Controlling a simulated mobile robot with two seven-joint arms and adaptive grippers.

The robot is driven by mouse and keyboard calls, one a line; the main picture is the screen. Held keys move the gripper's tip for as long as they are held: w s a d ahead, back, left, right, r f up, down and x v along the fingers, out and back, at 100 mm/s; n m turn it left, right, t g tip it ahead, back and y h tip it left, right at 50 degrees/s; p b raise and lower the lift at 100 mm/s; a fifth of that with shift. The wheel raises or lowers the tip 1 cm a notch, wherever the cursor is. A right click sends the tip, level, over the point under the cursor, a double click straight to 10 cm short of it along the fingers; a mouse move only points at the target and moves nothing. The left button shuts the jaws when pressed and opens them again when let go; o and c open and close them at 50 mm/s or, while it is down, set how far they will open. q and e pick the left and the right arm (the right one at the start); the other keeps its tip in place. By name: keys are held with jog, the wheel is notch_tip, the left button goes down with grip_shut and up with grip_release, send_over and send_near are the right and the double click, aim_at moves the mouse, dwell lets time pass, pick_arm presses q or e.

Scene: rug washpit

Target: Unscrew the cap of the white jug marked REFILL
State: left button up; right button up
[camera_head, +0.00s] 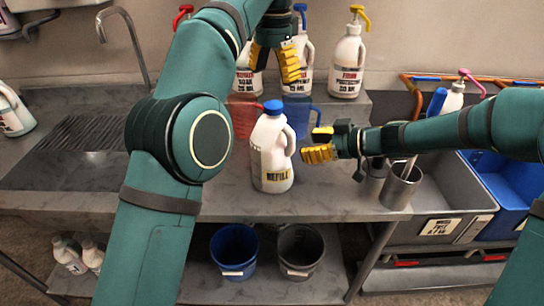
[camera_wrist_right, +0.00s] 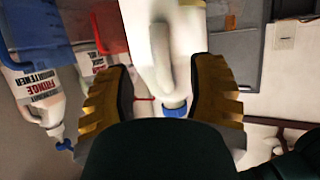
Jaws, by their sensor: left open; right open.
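The white jug (camera_head: 270,155) marked REFILL stands upright on the grey counter, with its blue cap (camera_head: 273,107) on top and its handle on the right side. In the right wrist view the jug (camera_wrist_right: 160,40) appears inverted, with the cap (camera_wrist_right: 175,109) between the fingers in the picture. My right gripper (camera_head: 318,144) is open just right of the jug, its fingers towards the handle; a small gap seems to remain. My left gripper (camera_head: 273,62) is open and empty, higher in the picture than the cap and apart from it.
A red pitcher (camera_head: 243,112) and a blue pitcher (camera_head: 300,112) stand close behind the jug. Labelled bottles (camera_head: 346,65) line the raised ledge. A metal cup (camera_head: 400,188) with tools is at right. The sink (camera_head: 70,165) lies left; the counter's front strip is clear.

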aim_at(294, 146)
jog(key=shift+x, duration=2.55)
grip_shut()
